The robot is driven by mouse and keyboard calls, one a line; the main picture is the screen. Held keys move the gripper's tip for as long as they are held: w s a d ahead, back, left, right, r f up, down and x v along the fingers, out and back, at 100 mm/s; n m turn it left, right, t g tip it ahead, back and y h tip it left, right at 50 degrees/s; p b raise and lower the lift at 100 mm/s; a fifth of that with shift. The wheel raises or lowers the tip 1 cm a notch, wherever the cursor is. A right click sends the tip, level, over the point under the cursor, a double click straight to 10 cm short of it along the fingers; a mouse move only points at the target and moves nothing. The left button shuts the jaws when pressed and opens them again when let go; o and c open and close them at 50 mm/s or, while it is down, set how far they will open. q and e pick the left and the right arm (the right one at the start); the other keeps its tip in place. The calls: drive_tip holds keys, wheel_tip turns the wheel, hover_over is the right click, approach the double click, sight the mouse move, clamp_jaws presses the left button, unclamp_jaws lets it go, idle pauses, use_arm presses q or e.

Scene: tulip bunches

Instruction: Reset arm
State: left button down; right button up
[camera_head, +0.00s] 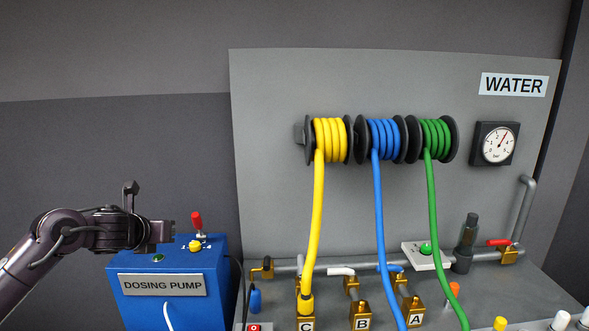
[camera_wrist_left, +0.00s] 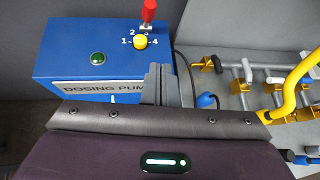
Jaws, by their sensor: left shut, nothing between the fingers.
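My left gripper (camera_head: 168,231) comes in from the left and hangs over the blue dosing pump (camera_head: 160,309). Its fingers (camera_wrist_left: 161,85) are shut with nothing between them, in front of the pump in the left wrist view. The pump has a red-tipped lever (camera_head: 197,221) and a yellow knob (camera_head: 195,245) at the back of its top, right of the fingertips. In the left wrist view the yellow knob (camera_wrist_left: 140,42) sits among the marks 1, 2 and 4, apart from the fingers. A green lamp (camera_wrist_left: 98,58) is on the pump's top. My right gripper is not in view.
A grey panel (camera_head: 270,90) carries yellow (camera_head: 331,140), blue (camera_head: 383,139) and green (camera_head: 435,139) hose reels and a gauge (camera_head: 498,144). Brass outlets marked C (camera_head: 307,326), B and A stand below, right of the pump. Free space lies above the pump.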

use_arm(q)
drive_tip(key=s+d+f+n+g, duration=0.1)
drive_tip(key=s+d+f+n, duration=1.3)
drive_tip(key=d+f, duration=0.25)
drive_tip(key=s+a+f+n+g, duration=0.2)
drive_tip(key=s+n, duration=0.5)
drive_tip(key=s, duration=0.1)
drive_tip(key=s+a+f+n+g+y, duration=0.1)
drive_tip(key=s+a+f+n+g, duration=0.15)
drive_tip(key=s+n, duration=0.55)
drive_tip(key=s+a+f+n+g, duration=0.1)
drive_tip(key=s+f+n+g, duration=0.15)
drive_tip(key=s+n, duration=0.5)
wheel_tip(320, 180, down, 27)
drive_tip(key=s+m+g, duration=0.1)
drive_tip(key=s+m, duration=0.1)
drive_tip(key=s+a+f, duration=0.2)
drive_tip(key=s+f, duration=0.8)
drive_tip(key=s+a+f+g, duration=0.1)
drive_tip(key=s+a+f, duration=0.1)
drive_tip(key=s+f, duration=0.8)
drive_tip(key=shift+s+f+y, duration=0.15)
drive_tip(key=shift+s+y, duration=0.15)
drive_tip(key=shift+s, duration=0.1)
drive_tip(key=shift+m, duration=0.25)
